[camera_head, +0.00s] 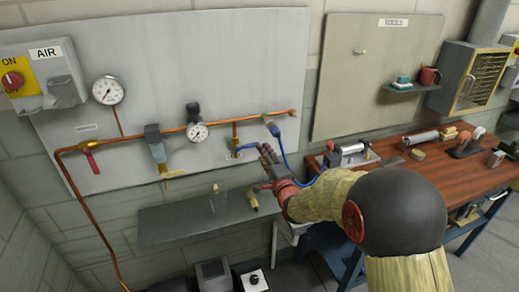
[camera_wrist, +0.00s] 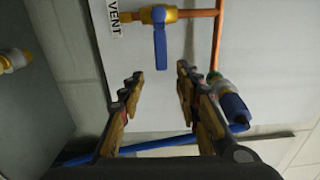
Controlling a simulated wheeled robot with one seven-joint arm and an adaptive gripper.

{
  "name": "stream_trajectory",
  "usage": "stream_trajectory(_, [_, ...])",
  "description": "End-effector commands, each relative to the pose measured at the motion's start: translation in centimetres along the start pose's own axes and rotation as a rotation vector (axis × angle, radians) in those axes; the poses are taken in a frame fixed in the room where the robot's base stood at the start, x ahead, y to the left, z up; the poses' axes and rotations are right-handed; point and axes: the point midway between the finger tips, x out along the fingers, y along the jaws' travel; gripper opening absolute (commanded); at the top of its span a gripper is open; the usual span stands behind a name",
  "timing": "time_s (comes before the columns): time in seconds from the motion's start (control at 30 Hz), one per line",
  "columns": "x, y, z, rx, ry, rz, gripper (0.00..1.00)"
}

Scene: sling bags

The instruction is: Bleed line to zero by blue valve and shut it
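The blue valve handle (camera_head: 246,147) sits on a short copper branch below the main pipe, just left of my gripper (camera_head: 268,155). In the wrist view the blue handle (camera_wrist: 160,45) lies across its branch pipe, beside a VENT label (camera_wrist: 116,18). My gripper (camera_wrist: 158,85) is open and empty there, its fingers apart, with the handle beyond the fingertips and between them sideways. No contact with the handle shows. A large gauge (camera_head: 107,90) and a smaller gauge (camera_head: 197,132) are on the panel; their needles are too small to read.
A red-handled valve (camera_head: 90,158) is on the left pipe. A blue hose coupling (camera_wrist: 235,108) hangs close to my right finger in the wrist view; its blue hose (camera_head: 284,155) passes behind my gripper. A grey shelf (camera_head: 165,222) lies below, and a wooden workbench (camera_head: 440,177) stands right.

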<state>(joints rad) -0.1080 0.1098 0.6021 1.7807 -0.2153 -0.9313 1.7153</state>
Motion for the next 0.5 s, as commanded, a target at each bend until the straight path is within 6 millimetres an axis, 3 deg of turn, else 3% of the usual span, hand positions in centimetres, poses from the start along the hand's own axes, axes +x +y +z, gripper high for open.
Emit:
stream_trajectory(0.2, [-3.4, 0.0, -0.1, 0.0, 0.001, 0.0, 0.33])
stream_trajectory(0.5, [-4.6, 0.0, -0.1, 0.0, 0.001, -0.001, 0.33])
